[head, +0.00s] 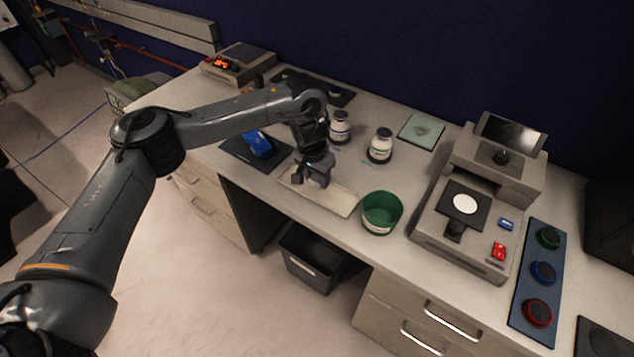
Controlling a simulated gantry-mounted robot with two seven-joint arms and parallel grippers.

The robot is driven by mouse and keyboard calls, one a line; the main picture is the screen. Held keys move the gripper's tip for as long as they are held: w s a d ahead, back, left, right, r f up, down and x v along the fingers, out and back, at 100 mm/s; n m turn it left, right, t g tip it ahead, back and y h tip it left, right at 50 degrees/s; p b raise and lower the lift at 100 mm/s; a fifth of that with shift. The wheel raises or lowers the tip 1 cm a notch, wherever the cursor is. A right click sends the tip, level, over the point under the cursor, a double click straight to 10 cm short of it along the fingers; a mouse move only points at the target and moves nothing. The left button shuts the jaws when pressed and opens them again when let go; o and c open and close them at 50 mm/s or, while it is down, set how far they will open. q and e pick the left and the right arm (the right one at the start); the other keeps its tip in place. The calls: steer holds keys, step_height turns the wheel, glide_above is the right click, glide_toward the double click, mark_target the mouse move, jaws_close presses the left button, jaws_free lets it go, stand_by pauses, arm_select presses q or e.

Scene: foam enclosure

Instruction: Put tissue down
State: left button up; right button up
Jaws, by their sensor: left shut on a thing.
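My left gripper (312,181) points down over the beige tray (341,204) near the front middle of the bench. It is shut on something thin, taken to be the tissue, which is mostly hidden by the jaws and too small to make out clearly. I cannot tell whether it touches the tray. My right gripper is not in view.
Two white bottles (381,146) stand behind the tray. A green tub (381,213) is right of it, a blue object (258,144) left on a dark mat. A pale green square (422,131) lies at the back. A grey instrument (464,222) stands right.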

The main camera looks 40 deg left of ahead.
arm_select(q)
step_height(320, 180, down, 2)
steer(key=shift+f, duration=0.1)
steer(key=shift+f, duration=0.2)
steer(key=o, duration=1.1)
steer(key=shift+r, duration=0.2)
step_height(320, 180, up, 12)
steer(key=s+p, duration=0.2)
steer(key=p, duration=0.2)
steer(key=shift+d+p, duration=0.15)
steer(key=shift+p, duration=0.25)
